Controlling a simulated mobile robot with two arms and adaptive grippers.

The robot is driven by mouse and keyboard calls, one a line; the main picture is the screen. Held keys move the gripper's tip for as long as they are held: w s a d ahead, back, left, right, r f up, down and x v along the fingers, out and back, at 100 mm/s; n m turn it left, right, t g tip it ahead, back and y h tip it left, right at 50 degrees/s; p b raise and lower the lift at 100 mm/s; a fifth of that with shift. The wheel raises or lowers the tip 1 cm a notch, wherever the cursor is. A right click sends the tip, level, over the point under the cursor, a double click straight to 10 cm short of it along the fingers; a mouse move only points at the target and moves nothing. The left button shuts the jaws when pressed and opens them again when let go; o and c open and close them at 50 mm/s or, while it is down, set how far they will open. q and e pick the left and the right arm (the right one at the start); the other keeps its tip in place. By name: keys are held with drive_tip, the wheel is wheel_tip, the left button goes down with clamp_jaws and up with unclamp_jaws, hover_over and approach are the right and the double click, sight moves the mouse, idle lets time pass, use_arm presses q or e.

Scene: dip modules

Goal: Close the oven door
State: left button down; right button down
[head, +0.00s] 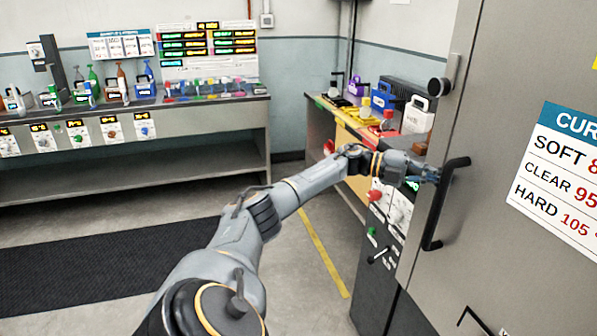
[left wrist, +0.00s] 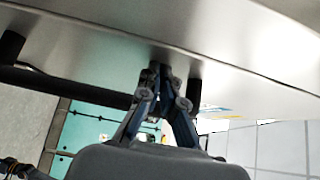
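The oven door (head: 490,150) is a large grey panel filling the right of the head view, with a white and blue "CUR…" sign on it. It looks swung out at an angle; its gap to the oven body is mostly hidden. Its black bar handle (head: 434,212) runs along the door's left edge and also crosses the left wrist view (left wrist: 70,88). My left gripper (head: 430,176) is at the upper part of the handle. In the left wrist view its fingers (left wrist: 162,85) draw together around the bar near one handle post. My right gripper is out of view.
A control panel (head: 385,205) with knobs lies below my forearm, beside the door. A bench (head: 335,115) with coloured modules stands behind, and a long shelf (head: 140,160) along the back wall. The floor with a dark mat (head: 100,265) is clear at left.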

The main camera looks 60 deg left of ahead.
use_arm(q)
drive_tip(key=shift+w+a+r+t, duration=0.1)
drive_tip(key=shift+a+r+t, duration=0.2)
drive_tip(key=shift+a+r, duration=0.2)
drive_tip(key=v, duration=1.1)
drive_tip(key=shift+s+f, duration=0.35)
